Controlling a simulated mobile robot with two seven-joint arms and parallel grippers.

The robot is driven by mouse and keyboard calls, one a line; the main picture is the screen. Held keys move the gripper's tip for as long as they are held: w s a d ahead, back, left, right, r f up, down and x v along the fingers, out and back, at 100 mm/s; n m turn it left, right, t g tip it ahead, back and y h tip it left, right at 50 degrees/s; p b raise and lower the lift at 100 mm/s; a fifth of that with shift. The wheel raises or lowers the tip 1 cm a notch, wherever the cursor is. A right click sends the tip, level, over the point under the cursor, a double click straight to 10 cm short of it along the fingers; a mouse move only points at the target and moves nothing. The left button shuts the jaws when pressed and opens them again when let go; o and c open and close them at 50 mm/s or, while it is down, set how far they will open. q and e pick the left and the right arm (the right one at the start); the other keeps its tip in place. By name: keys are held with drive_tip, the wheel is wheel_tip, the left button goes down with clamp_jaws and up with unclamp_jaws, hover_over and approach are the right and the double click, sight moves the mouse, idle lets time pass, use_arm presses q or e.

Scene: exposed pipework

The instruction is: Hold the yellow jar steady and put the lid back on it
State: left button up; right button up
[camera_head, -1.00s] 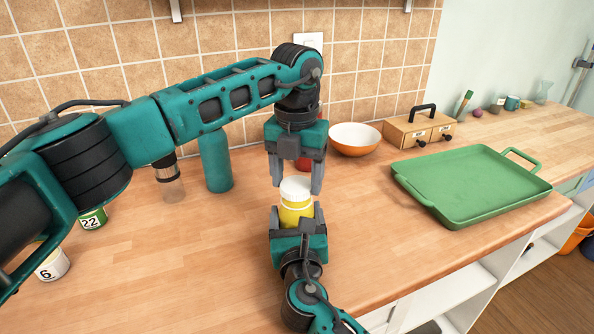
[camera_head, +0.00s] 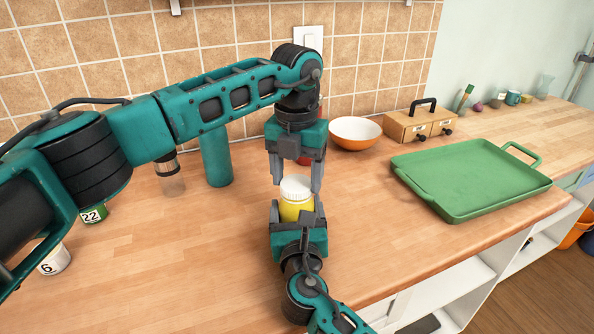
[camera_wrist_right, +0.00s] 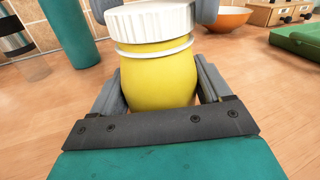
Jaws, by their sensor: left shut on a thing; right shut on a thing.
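The yellow jar (camera_head: 297,208) stands upright on the wooden counter. My right gripper (camera_head: 297,218) is shut around its body from the near side; the jar also shows large between its fingers in the right wrist view (camera_wrist_right: 158,78). The ribbed white lid (camera_head: 295,187) sits on top of the jar's mouth, just above a white ring at the neck in the right wrist view (camera_wrist_right: 152,22). I cannot tell whether it is fully seated. My left gripper (camera_head: 297,186) points straight down from above and is shut on the lid, one finger on each side.
A green tray (camera_head: 475,178) lies to the right. An orange bowl (camera_head: 356,140) and a wooden drawer box (camera_head: 418,125) stand behind. A teal bottle (camera_head: 216,160) and a glass jar (camera_head: 170,182) stand left. A red object behind my left gripper is mostly hidden.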

clamp_jaws()
use_arm(q)
drive_tip(key=m, duration=0.5)
drive_tip(key=shift+m, duration=0.3)
drive_tip(key=m, duration=0.5)
drive_tip(key=shift+s+d+m, duration=0.1)
drive_tip(key=shift+m, duration=0.3)
use_arm(e)
drive_tip(key=shift+f, duration=0.1)
use_arm(q)
drive_tip(key=m, duration=0.5)
drive_tip(key=shift+s+m, duration=0.1)
drive_tip(key=shift+m, duration=0.2)
drive_tip(key=m, duration=0.5)
drive_tip(key=shift+m, duration=0.3)
drive_tip(key=m, duration=0.3)
drive_tip(key=shift+s+m, duration=0.1)
drive_tip(key=shift+m, duration=0.3)
drive_tip(key=m, duration=0.3)
drive_tip(key=shift+m, duration=0.4)
drive_tip(key=m, duration=0.3)
drive_tip(key=shift+m, duration=0.3)
drive_tip(key=m, duration=0.5)
drive_tip(key=shift+a, duration=0.2)
